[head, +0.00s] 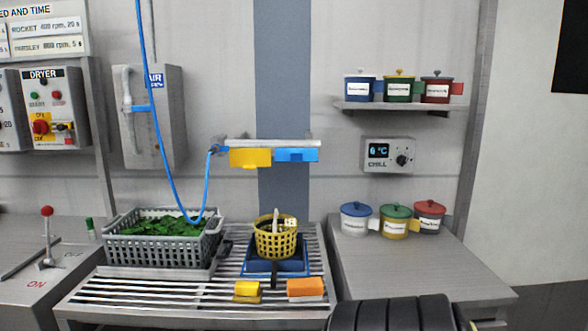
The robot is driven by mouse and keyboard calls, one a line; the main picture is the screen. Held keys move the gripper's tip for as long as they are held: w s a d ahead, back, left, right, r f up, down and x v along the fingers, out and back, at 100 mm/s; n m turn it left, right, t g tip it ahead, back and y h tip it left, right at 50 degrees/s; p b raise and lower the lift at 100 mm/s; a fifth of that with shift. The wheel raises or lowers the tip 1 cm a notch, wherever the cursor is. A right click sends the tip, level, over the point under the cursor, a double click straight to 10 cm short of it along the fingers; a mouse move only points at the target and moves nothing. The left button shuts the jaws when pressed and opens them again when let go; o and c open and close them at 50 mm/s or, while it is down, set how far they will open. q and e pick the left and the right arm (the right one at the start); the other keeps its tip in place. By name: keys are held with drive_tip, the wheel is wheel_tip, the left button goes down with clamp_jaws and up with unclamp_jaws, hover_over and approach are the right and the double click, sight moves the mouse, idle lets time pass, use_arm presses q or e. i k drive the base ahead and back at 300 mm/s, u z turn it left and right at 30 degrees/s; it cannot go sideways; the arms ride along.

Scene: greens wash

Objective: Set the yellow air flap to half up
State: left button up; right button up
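The yellow air flap (250,158) hangs under the left half of a pale bar on the back wall, above the slatted rack. Its front face shows and it reaches lower than the blue flap (296,155) beside it on the right. I cannot tell its exact angle. A blue air hose (157,130) comes down from the top, loops near the grey basket and rises to the left end of the bar. Neither of my grippers shows in the head view, and nothing touches the yellow flap.
Below the flaps, a yellow basket (278,240) stands on a blue base on the slatted rack (150,292). A grey basket of greens (120,250) stands left. Yellow and orange blocks lie in front. Lidded pots stand right. A black ribbed shape at the bottom is unclear.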

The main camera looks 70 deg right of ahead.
sight(249, 159)
drive_tip(key=z, duration=2.15)
